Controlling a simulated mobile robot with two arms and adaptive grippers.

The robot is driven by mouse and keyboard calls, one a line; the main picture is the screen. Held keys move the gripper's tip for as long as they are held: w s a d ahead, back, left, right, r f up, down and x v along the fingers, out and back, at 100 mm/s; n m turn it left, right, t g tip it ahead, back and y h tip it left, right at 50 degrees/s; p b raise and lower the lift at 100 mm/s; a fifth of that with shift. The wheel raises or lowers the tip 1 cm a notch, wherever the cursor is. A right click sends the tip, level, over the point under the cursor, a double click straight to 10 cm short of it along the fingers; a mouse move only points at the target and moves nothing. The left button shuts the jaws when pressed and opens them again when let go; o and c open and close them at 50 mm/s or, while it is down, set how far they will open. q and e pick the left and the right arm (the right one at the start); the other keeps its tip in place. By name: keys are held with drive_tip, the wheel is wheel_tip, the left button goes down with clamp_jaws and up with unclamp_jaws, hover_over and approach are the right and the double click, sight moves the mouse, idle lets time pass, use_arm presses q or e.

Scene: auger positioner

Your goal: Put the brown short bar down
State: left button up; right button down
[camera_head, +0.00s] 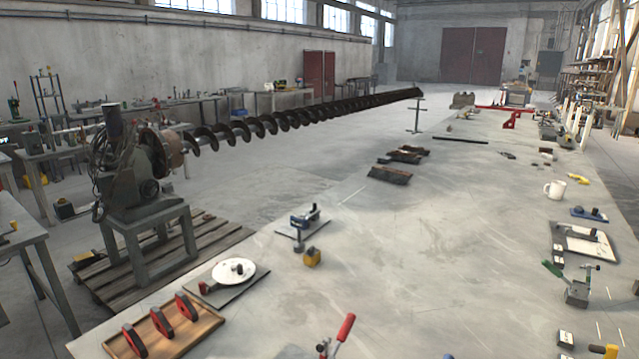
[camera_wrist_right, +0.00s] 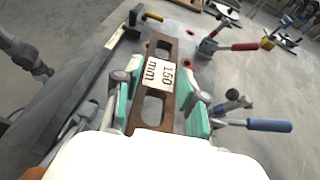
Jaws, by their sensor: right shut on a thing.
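The brown short bar (camera_wrist_right: 158,74) shows in the right wrist view. It is a flat brown piece with cut-out slots and a pale label reading "150 mm". My right gripper (camera_wrist_right: 160,98) has its teal-padded fingers on both sides of the bar and is shut on it. The bar points away from the gripper over the grey surface; I cannot tell whether it touches that surface. The near end is hidden by the white gripper body. Neither gripper shows in the head view, and my left gripper is not seen.
In the wrist view a long dark bar (camera_wrist_right: 88,82) lies left of the held bar. A red-handled clamp (camera_wrist_right: 228,46) and a blue-handled tool (camera_wrist_right: 255,125) are at the right. In the head view, the long table (camera_head: 400,260) has a wide clear middle, with brown blocks (camera_head: 390,175) farther back.

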drive_tip(key=w+r+m+t+h, duration=0.6)
drive_tip(key=w+m+t+h, duration=0.1)
drive_tip(key=m+h, duration=0.4)
drive_tip(key=shift+w+d+r+m+h, duration=0.4)
drive_tip(key=shift+w+m, duration=0.25)
drive_tip(key=shift+m, duration=0.05)
